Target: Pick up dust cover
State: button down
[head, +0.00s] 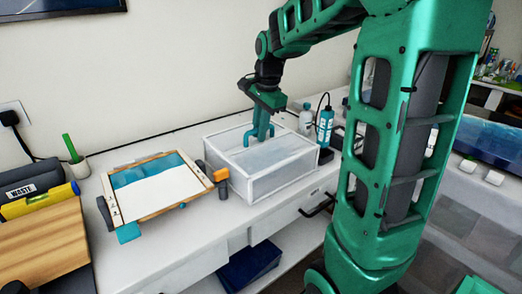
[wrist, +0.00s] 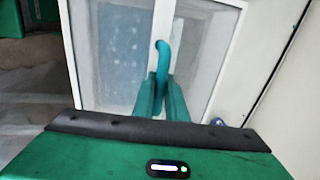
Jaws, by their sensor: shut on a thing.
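The dust cover (head: 285,185) is a clear box with white edges and a teal handle on top. It is at the middle of the white bench and looks level; I cannot tell whether its lower edge touches the bench. My gripper (head: 259,132) is above it with the fingers pointing down, shut on the handle. In the wrist view the dust cover (wrist: 110,50) fills the upper middle, and the fingers of my gripper (wrist: 161,95) close around the curved teal handle (wrist: 162,58). The fingers hide part of the handle.
Left of the cover lies a wood-framed panel (head: 160,190) with teal and white fill, an orange clamp (head: 220,178) at its right edge. Bottles (head: 325,125) stand close behind the cover on the right. A yellow level (head: 40,200) and wooden board (head: 40,243) are far left.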

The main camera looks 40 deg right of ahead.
jog(key=shift+r, duration=0.1)
dwell(0.7)
notch_tip(320, 180, up, 18)
dwell(0.6)
dwell(0.3)
